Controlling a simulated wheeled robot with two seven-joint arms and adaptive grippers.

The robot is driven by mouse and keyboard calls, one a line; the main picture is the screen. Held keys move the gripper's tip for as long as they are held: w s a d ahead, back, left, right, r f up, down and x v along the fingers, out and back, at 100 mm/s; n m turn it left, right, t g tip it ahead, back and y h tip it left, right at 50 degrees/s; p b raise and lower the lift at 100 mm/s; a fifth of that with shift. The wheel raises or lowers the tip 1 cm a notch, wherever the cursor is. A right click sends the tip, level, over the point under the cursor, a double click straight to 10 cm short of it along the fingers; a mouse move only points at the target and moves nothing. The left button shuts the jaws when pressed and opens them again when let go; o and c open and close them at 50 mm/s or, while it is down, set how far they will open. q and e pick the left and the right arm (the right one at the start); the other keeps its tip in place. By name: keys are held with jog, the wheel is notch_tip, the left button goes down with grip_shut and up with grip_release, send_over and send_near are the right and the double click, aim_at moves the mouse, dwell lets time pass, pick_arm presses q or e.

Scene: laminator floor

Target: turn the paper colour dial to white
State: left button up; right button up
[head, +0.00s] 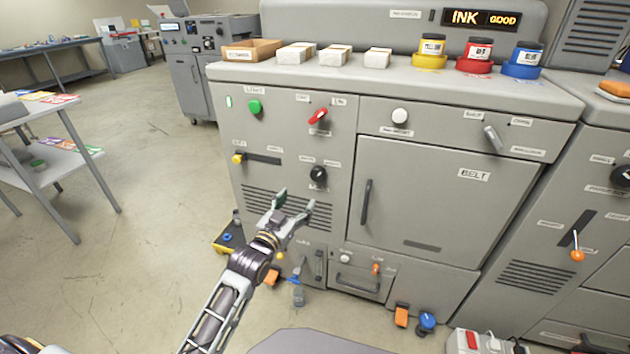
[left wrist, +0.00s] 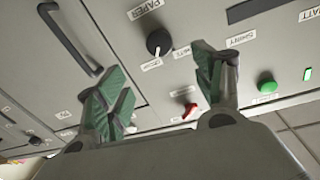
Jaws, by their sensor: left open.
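The paper colour dial is a round black knob (head: 318,174) on the grey machine's front, above the left gripper in the head view. In the left wrist view the black knob (left wrist: 158,42) sits beyond the gap between the fingers, beside a label reading PAPER (left wrist: 144,9). My right gripper is not in view.
Near the dial are a red switch (head: 318,116), a green button (head: 254,106) and a yellow-tipped slider (head: 238,159). A door handle (head: 366,202) juts out to the right. Ink jars (head: 475,58) stand on top. Open floor lies left.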

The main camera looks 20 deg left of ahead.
pick_arm(q)
jog(key=shift+w, duration=0.15)
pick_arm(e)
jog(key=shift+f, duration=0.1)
pick_arm(q)
jog(key=b, duration=0.2)
send_near(316, 176)
jog(key=shift+w, duration=1.45)
jog(key=shift+w+d+f+b, duration=0.1)
jog(key=shift+w+d+b, duration=0.1)
jog(key=shift+w, duration=0.45)
jog(key=shift+w+d+f+b, duration=0.1)
jog(key=shift+w+d+b, duration=0.1)
jog(key=shift+w, duration=1.05)
jog(key=shift+w+d+b, duration=0.15)
jog(key=shift+w+b, duration=0.3)
jog(key=shift+w, duration=0.6)
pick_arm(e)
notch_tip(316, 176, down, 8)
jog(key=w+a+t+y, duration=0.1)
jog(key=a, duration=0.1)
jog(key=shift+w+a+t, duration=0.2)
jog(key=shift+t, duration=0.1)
pick_arm(q)
jog(key=shift+r, duration=0.1)
